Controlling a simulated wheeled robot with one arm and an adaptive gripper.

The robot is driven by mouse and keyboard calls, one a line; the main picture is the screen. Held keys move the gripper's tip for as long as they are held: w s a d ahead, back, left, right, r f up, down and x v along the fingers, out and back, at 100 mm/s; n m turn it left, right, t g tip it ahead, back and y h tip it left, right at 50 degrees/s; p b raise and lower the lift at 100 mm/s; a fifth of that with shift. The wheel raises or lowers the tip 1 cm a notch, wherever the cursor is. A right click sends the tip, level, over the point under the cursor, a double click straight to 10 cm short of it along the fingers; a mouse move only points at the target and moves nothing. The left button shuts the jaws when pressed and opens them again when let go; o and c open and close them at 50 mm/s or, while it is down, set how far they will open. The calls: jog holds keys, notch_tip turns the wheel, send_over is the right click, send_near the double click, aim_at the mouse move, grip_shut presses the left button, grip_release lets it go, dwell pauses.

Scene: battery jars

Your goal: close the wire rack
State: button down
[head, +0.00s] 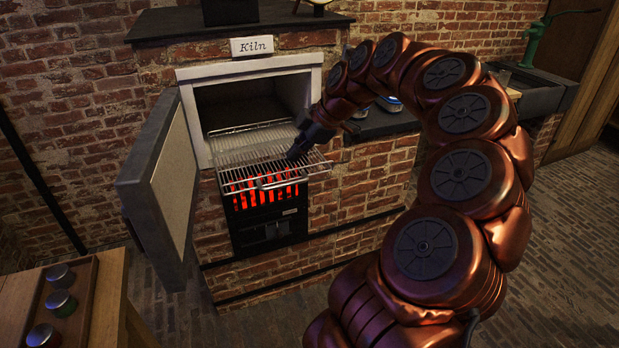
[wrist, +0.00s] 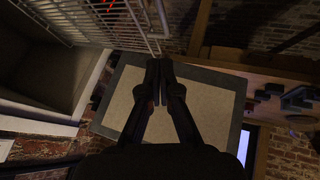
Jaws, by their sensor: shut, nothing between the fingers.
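The wire rack (head: 243,146) is pulled part way out of the kiln opening (head: 240,100) in the head view, level, with its front bar hanging over the glowing grate. My gripper (head: 294,156) is at the right part of the rack, near its front half; I cannot tell whether it touches the wires. In the wrist view the rack (wrist: 95,25) runs along the top left, and my gripper (wrist: 158,70) is shut with nothing between the fingers, its tips close to the rack's edge.
The kiln door (head: 170,180) stands wide open on the left; it also shows behind my fingers in the wrist view (wrist: 215,105). Red-glowing coals (head: 265,195) lie below the rack. A wooden table (head: 105,300) with jars is at the lower left. Floor in front is clear.

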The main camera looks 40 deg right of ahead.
jog(key=h, duration=0.1)
send_near(309, 172)
jog(key=shift+t, duration=0.4)
jog(key=shift+w+a+f+p, duration=0.35)
jog(key=shift+w+a+f, duration=0.2)
jog(key=shift+f, duration=0.5)
jog(key=shift+w+a+f+p, duration=0.4)
jog(key=shift+w+a+f, duration=0.15)
jog(key=shift+f, duration=0.55)
jog(key=shift+w+a+f+p, duration=0.35)
jog(key=shift+w+a+f, duration=0.2)
jog(key=shift+f, duration=0.5)
jog(key=shift+w, duration=0.15)
